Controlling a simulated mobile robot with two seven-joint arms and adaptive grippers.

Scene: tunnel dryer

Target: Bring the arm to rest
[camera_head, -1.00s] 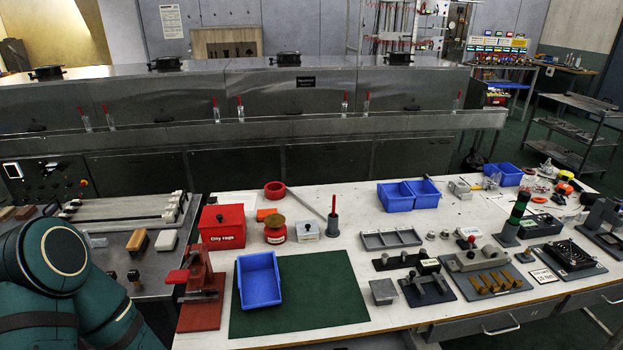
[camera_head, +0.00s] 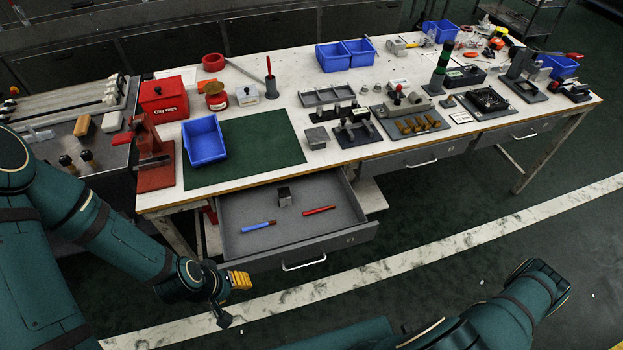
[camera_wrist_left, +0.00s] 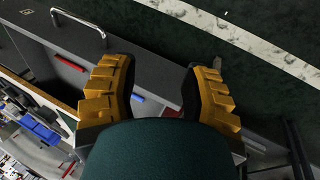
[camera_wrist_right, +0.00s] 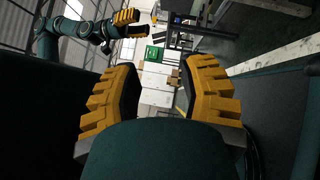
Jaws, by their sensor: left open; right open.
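My left arm comes in from the left of the head view. Its gripper (camera_head: 238,282) hangs in front of the workbench, just left of the open drawer's front corner. In the left wrist view its yellow fingers (camera_wrist_left: 160,88) stand apart with nothing held between them. My right arm lies along the bottom right of the head view, where I cannot make out its gripper. In the right wrist view its yellow fingers (camera_wrist_right: 162,98) are apart and empty, and the left gripper (camera_wrist_right: 126,24) shows at the upper left.
The open drawer (camera_head: 262,250) juts out under the bench (camera_head: 345,155). It holds a blue marker (camera_head: 258,226), a red marker (camera_head: 319,210) and a small grey block (camera_head: 284,196). The floor right of the drawer is clear.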

